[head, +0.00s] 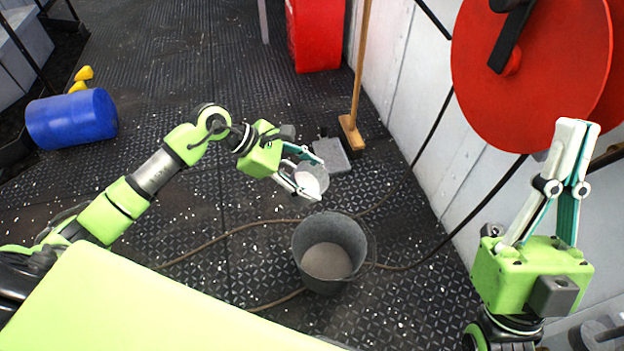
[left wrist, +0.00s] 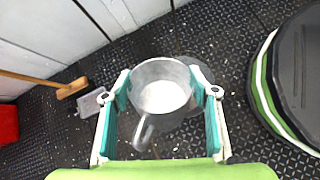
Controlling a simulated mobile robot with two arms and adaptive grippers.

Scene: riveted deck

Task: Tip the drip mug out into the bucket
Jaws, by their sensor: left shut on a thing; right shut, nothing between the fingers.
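The drip mug (head: 314,178) is grey with whitish contents showing in its mouth. My left gripper (head: 298,172) is shut on it, holding it in the air behind and slightly left of the bucket's mouth. In the left wrist view the mug (left wrist: 160,104) sits between the fingers of the left gripper (left wrist: 166,88), its handle toward the lower left. The dark grey bucket (head: 312,272) stands upright on the deck below, its inside visible. My right gripper (head: 575,128) is shut and empty, raised at the right.
A hose (head: 235,232) runs along the deck past the bucket. A broom (head: 352,130) leans by the wall beside a grey block (head: 331,156). A red bin (head: 316,38) stands behind, a blue barrel (head: 72,118) far left. A large red reel (head: 535,90) is at the right.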

